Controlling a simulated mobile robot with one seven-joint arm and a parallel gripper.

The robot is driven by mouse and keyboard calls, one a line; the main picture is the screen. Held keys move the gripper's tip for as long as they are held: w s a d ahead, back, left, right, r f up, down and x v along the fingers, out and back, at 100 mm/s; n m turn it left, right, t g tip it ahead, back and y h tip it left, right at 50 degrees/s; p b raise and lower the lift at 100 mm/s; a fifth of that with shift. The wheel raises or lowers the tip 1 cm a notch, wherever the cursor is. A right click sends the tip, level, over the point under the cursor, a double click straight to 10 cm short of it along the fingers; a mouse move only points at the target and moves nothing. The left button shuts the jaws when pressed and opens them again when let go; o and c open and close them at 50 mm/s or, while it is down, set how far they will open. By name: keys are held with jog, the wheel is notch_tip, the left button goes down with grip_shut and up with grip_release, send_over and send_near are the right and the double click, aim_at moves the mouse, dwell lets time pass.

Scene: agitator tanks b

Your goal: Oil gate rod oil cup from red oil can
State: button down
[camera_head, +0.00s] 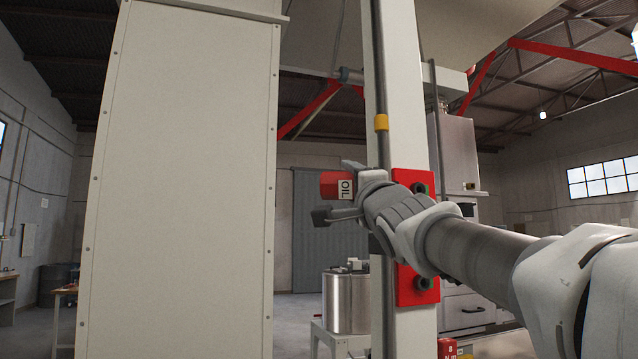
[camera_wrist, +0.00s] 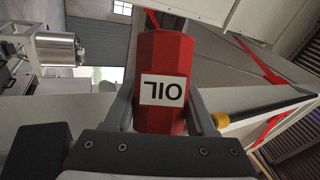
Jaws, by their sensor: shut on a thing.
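My gripper (camera_head: 338,190) is shut on the red oil can (camera_head: 330,184), with a finger on each side of it. The can also shows in the wrist view (camera_wrist: 165,60), where its white OIL label reads upside down. In the head view the label is turned sideways; no spout shows. A dark upright gate rod (camera_head: 379,60) with a yellow collar (camera_head: 381,122) runs along a pale post, just above and right of the can. The collar also shows in the wrist view (camera_wrist: 220,119), right of the can. I cannot tell whether the collar is the oil cup.
A wide pale panelled column (camera_head: 180,180) stands close on the left. The pale post (camera_head: 405,100) carries a red bracket (camera_head: 418,285) behind my wrist. A steel tank (camera_head: 345,300) stands on a bench below. Open floor shows between column and bench.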

jog(key=shift+r+m+h+b, duration=0.1)
jog(key=shift+m+h+b, duration=0.25)
jog(key=shift+b, duration=0.35)
jog(key=shift+d+r+m+t+b, duration=0.15)
jog(key=shift+r+m+t+b, duration=0.25)
jog(key=shift+m+b, duration=0.25)
jog(key=shift+r+n+p, duration=0.1)
jog(key=shift+n+p, duration=0.3)
jog(key=shift+p, duration=0.6)
jog(key=shift+f+n+g+p, duration=0.2)
jog(key=shift+n+g+p, duration=0.15)
jog(key=shift+p, duration=0.4)
jog(key=shift+f, duration=0.25)
notch_tip(320, 180, up, 9)
jog(key=p, duration=0.9)
jog(key=shift+r+p, duration=0.1)
jog(key=shift+p, duration=0.4)
